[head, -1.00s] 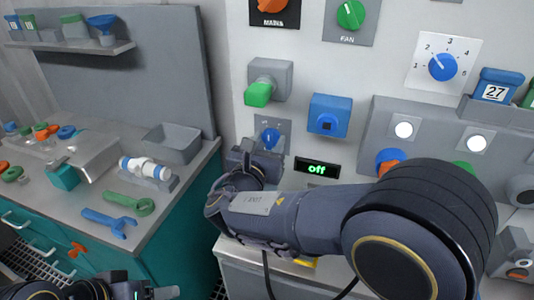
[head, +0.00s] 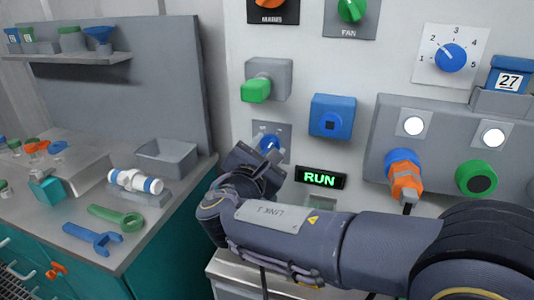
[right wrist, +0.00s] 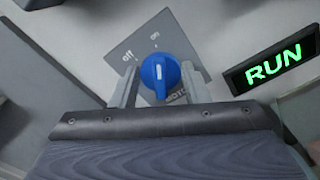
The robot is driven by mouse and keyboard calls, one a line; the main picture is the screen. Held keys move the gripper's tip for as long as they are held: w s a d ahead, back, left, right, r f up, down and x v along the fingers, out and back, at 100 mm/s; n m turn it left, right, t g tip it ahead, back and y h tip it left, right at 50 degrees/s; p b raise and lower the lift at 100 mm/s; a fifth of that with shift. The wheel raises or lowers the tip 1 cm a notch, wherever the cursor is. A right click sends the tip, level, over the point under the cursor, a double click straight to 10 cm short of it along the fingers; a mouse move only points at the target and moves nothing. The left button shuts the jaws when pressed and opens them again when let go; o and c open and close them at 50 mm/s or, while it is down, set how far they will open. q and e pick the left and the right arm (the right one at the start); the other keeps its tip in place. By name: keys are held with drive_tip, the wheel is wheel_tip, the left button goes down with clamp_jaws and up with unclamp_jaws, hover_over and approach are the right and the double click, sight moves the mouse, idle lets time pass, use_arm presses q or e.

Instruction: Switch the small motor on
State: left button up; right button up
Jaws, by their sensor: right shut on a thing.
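The small motor's switch is a blue knob on a grey plate marked "off" and "on", seen in the right wrist view (right wrist: 160,80) and partly in the head view (head: 268,141). My right gripper (right wrist: 158,88) is shut on this knob, one finger on each side. The gripper also shows in the head view (head: 264,158), where it partly covers the knob and plate. The small display (head: 320,180) to the right of the knob reads "RUN" in green; it also shows in the right wrist view (right wrist: 272,66). My left gripper is not in view.
A green lever (head: 256,90) and a blue box-shaped button (head: 332,117) sit above the knob. A numbered dial (head: 451,57), an orange plug (head: 406,183) and a green round button (head: 476,179) are to the right. A workbench with wrenches (head: 116,217) stands left.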

idle(0.3)
drive_tip(key=o, duration=0.9)
drive_tip(key=shift+o, duration=0.2)
drive_tip(key=v, duration=0.8)
